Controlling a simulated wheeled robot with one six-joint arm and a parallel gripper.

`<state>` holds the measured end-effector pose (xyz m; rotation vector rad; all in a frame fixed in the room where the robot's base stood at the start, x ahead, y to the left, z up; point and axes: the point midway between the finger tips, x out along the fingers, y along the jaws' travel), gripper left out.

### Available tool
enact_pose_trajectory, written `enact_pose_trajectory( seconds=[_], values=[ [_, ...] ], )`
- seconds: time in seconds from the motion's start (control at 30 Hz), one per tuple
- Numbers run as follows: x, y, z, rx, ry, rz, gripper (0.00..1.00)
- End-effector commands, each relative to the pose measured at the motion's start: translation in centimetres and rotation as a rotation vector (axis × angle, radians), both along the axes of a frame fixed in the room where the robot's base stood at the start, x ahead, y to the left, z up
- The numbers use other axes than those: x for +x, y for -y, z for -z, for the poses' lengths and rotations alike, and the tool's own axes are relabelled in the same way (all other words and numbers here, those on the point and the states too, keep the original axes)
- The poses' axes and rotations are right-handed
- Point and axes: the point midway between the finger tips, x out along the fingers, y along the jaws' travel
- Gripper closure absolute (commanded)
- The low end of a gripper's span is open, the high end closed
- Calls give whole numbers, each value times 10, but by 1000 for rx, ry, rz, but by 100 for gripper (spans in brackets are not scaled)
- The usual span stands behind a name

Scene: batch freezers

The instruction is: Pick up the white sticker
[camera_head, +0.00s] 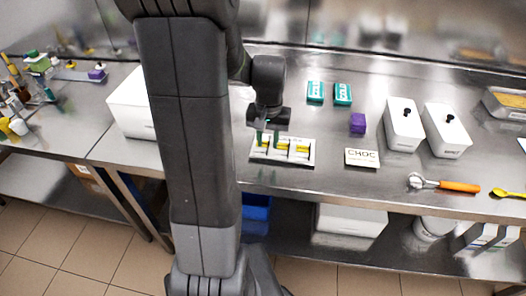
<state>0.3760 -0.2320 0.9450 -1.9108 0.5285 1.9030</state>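A flat white card (362,158) marked "CHOC" lies on the steel table. It is the plainest white sticker-like thing I see; I cannot tell for sure that it is the sticker. My gripper (268,138) points down over a white tray (308,158) to the left of the card. The tray has several slots with small yellow pieces in them.
Behind the tray are two teal boxes (315,92) and a purple block (357,123). Two white lidded containers (403,132) stand to the right. A scoop with an orange handle (458,186) lies near the front edge. A white box (128,108) stands at left.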

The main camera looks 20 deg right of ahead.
Motion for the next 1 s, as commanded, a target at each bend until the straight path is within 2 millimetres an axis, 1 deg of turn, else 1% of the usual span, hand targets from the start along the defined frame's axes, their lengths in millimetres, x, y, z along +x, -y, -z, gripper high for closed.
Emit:
enact_pose_trajectory(
  seconds=[0.1,0.2,0.3,0.5,0.53,0.67,0.7,1.0],
  values=[
    [1,-1,17,3,-4,-1,71],
    [2,-1,29,2,-3,0,71],
    [2,-1,33,1,-2,0,71],
    [2,-1,34,0,0,0,71],
    [2,-1,34,0,0,0,73],
    [2,-1,34,0,0,0,98],
    [2,-1,34,0,0,0,100],
    [2,-1,33,0,0,0,100]
  ],
)
